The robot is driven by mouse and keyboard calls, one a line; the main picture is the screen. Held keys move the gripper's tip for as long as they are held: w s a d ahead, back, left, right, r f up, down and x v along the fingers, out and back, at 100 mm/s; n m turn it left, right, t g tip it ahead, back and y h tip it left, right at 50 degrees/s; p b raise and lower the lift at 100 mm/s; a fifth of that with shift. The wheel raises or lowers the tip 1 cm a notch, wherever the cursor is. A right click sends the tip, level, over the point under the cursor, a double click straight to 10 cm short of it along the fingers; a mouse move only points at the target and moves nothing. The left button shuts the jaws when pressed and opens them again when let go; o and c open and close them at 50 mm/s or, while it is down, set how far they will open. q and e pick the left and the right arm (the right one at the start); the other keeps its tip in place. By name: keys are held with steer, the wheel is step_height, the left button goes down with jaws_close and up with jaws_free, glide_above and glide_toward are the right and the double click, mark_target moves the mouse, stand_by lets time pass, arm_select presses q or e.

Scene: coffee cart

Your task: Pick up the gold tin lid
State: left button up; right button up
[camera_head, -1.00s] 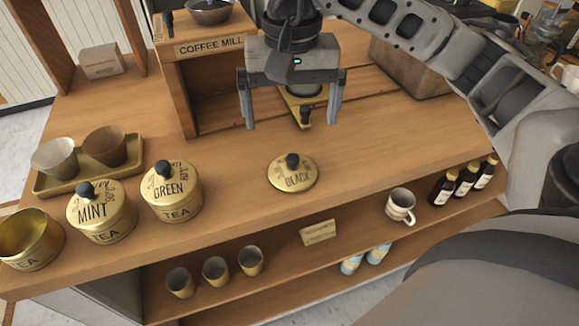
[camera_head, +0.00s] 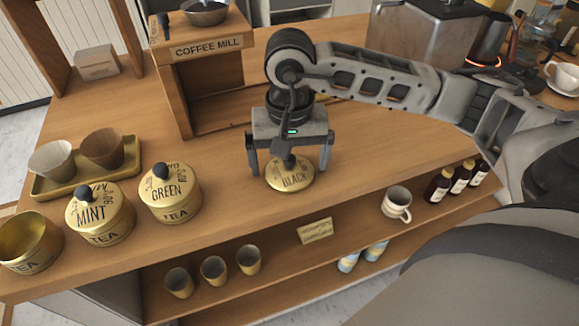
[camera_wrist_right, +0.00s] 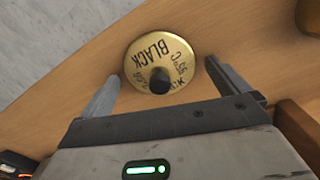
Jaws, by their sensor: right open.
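The gold tin lid (camera_head: 291,178), marked BLACK and with a dark round knob, lies flat on the wooden counter. It also shows in the right wrist view (camera_wrist_right: 160,57), with its knob (camera_wrist_right: 160,80) toward the gripper. My right gripper (camera_head: 290,170) is open above the lid, its fingers on either side. In the wrist view the fingers of the right gripper (camera_wrist_right: 165,85) are apart and the lid lies between and beyond their tips. Nothing is held. My left gripper is not in view.
Lidded MINT (camera_head: 103,222) and GREEN (camera_head: 171,198) tea tins and an open gold tin (camera_head: 29,248) stand left. A tray (camera_head: 60,190) holds two cups behind them. The wooden coffee mill stand (camera_head: 177,90) is behind my gripper. A mug (camera_head: 397,202) and dark bottles are lower right.

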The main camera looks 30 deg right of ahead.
steer(key=c, duration=0.9)
steer(key=shift+r, duration=0.1)
